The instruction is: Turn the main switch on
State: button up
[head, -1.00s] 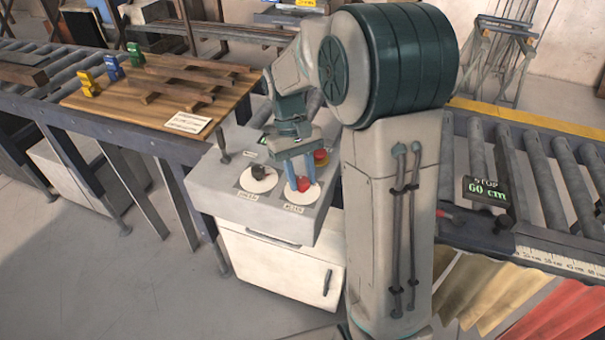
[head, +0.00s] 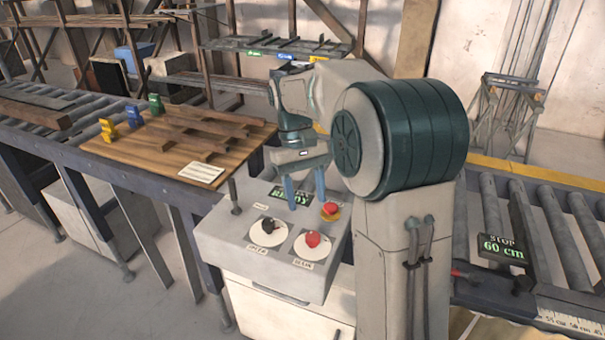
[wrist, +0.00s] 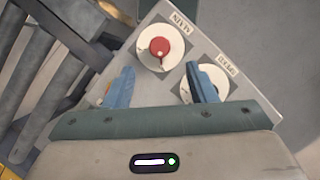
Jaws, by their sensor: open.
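The main switch is a red knob (head: 312,239) on a round white dial, on top of a grey control box (head: 222,232). In the wrist view the red knob (wrist: 159,47) shows ahead of my fingers, beside its label. My gripper (head: 305,195) is open and empty, raised above the box and behind the red knob, apart from it. Its blue fingers also show in the wrist view (wrist: 160,78). A dark display (head: 291,196) on the box shows green text that looks like "READY". How far the red knob is turned is hard to tell.
A black knob (head: 268,227) on a second white dial sits left of the red one. A red mushroom button (head: 330,209) on a yellow base stands close to my fingers. A wooden board (head: 150,150) and roller conveyors (head: 500,215) flank the box.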

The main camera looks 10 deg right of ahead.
jog(key=shift+v, duration=2.55)
jog(key=shift+s, duration=0.1)
jog(key=s+f+m+t, duration=0.1)
jog(key=s+f+t, duration=0.2)
jog(key=s, duration=0.7)
jog(key=s+d+f+m+t, duration=0.1)
jog(key=s+f+t, duration=0.2)
jog(key=s, duration=0.7)
jog(key=shift+d+f+t+y, duration=0.15)
jog(key=shift+f+t+y, duration=0.25)
jog(key=shift+t, duration=0.8)
jog(key=shift+s, duration=0.1)
jog(key=shift+c, duration=1.6)
